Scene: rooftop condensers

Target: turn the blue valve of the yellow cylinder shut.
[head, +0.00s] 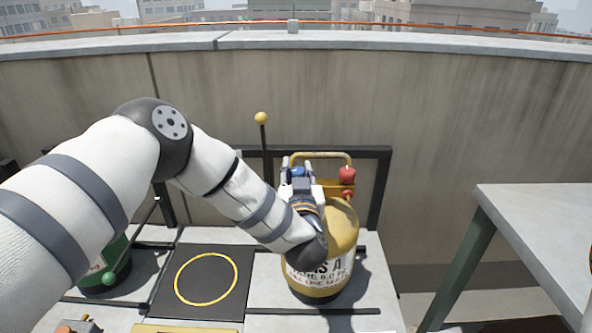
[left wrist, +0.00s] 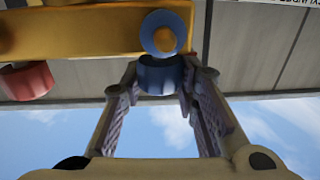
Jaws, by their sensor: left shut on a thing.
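The yellow cylinder (head: 342,228) stands upright on the grey platform, with a white label on its front and a yellow handle frame on top. My left gripper (head: 298,170) is at the top of the cylinder and covers part of it. In the left wrist view its fingers (left wrist: 160,78) are shut on the blue valve (left wrist: 158,74), one finger on each side. A little of the blue valve (head: 297,172) shows between the fingers in the head view. How far the valve is turned cannot be told. My right gripper is not in view.
A red valve (head: 347,175) sits on the cylinder's right side, close to my gripper. A thin post with a yellow ball (head: 261,118) rises at the left. A grey table (head: 545,225) is at the right.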

